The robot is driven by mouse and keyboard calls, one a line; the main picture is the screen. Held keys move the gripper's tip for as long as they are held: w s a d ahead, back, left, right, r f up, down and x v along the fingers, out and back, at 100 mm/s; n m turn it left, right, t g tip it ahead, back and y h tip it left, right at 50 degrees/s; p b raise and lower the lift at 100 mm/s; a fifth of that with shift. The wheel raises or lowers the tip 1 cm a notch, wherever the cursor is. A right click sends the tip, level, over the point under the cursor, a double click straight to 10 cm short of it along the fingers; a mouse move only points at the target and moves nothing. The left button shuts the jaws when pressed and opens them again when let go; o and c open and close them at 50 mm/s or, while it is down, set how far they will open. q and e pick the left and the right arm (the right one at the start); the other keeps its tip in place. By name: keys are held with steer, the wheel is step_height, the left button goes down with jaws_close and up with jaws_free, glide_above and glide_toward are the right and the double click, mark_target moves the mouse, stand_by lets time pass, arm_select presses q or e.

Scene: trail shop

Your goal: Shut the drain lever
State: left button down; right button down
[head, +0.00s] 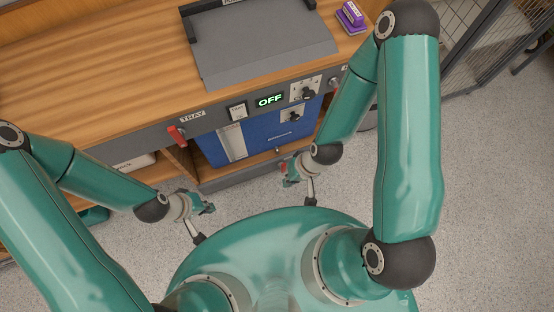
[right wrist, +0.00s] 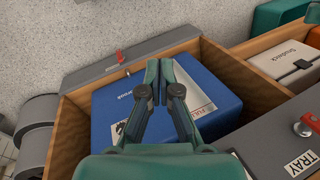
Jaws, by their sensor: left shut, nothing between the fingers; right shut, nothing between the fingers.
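A small red lever (right wrist: 119,56) sits on a low grey ledge (right wrist: 135,62) in front of the blue box in the right wrist view. A red patch beside the right gripper in the head view (head: 283,168) looks like the same lever. No drain label is readable, and its exact setting is hard to tell. My right gripper (head: 287,182) is shut and empty; in the right wrist view its fingertips (right wrist: 158,64) show in front of the blue box, right of the lever. My left gripper (head: 208,207) is shut and empty, above the floor in front of the counter.
The blue box (head: 270,132) sits in the open bay under the wooden counter (head: 110,60). A larger red handle (head: 176,135) is by the TRAY label on the front panel. An OFF display (head: 270,100) and knobs are right of it. Speckled floor (head: 490,200) is clear at right.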

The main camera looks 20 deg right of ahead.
mark_target(282, 165)
steer(key=w+a+f+n+g+b, duration=0.15)
steer(key=w+f+n+b, duration=0.3)
steer(key=f+b, duration=0.5)
steer(key=w+a+f+n+g+b, duration=0.1)
steer(key=w+a+f+n+b, duration=0.2)
steer(key=f+n+b, duration=0.65)
steer(key=w+d+f+n+t+h+b, duration=0.1)
steer(key=w+f+n+t+h+b, duration=0.1)
steer(key=w+f+n+h+b, duration=0.4)
steer(key=w+f+b, duration=0.4)
steer(key=w+f, duration=0.2)
steer(key=f, duration=0.4)
steer(key=shift+d+f+h, duration=0.15)
steer(key=shift+h, duration=0.25)
steer(key=shift+f, duration=0.1)
steer(key=d+f+b, duration=0.4)
steer(key=d+f, duration=0.2)
steer(key=f, duration=0.3)
steer(key=shift+d+f, duration=0.2)
steer(key=shift+f, duration=0.1)
